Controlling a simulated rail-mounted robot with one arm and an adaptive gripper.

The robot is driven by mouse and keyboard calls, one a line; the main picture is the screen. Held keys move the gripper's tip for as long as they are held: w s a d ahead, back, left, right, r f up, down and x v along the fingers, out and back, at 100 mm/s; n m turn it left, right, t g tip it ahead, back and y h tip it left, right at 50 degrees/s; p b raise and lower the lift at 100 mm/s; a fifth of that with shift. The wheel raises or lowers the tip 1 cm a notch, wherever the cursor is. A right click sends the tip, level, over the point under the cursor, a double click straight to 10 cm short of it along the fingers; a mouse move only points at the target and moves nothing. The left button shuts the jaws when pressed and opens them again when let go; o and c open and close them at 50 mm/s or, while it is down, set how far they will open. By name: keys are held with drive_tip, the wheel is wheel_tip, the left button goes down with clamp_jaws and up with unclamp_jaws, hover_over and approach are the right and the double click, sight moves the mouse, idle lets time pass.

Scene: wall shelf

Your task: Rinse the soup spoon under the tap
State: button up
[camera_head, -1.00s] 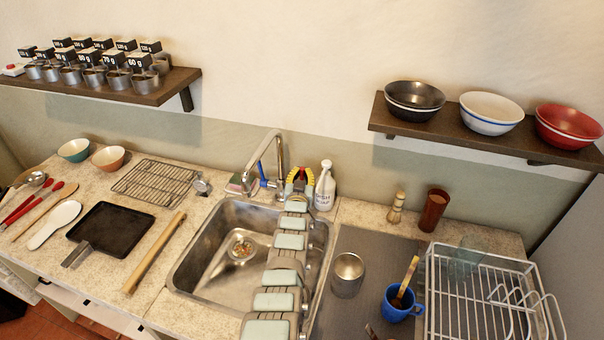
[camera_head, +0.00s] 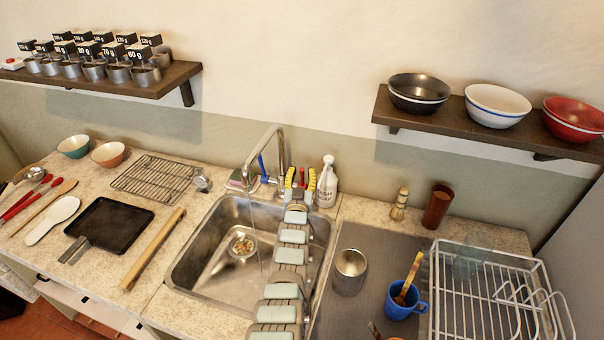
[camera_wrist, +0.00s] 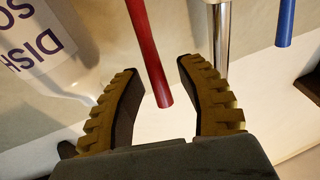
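My gripper (camera_head: 300,175) is behind the sink, right of the tap (camera_head: 280,150). In the wrist view its two fingers (camera_wrist: 158,75) stand apart, with the end of a red tap lever (camera_wrist: 155,70) between them, not visibly gripped. The tap's blue lever (camera_head: 262,167) is left of the gripper. A thin stream of water (camera_head: 256,235) falls from the spout into the sink (camera_head: 185,262). A metal spoon or ladle (camera_head: 34,174) lies at the far left of the counter. I cannot tell whether it is the soup spoon; I make out no clear spoon in the sink.
A dish soap bottle (camera_head: 327,185) stands close right of my gripper. A metal cup (camera_head: 350,272), a blue mug (camera_head: 403,308) and a white dish rack (camera_head: 490,290) are right of the sink.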

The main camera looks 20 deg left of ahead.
drive_tip(key=shift+s+d, duration=0.1)
idle(0.4)
drive_tip(key=shift+s+d+f, duration=0.1)
drive_tip(key=shift+s+d, duration=0.05)
drive_tip(key=shift+s, duration=0.15)
drive_tip(key=shift+v, duration=0.85)
drive_tip(key=v, duration=0.9)
drive_tip(key=shift+s, duration=0.2)
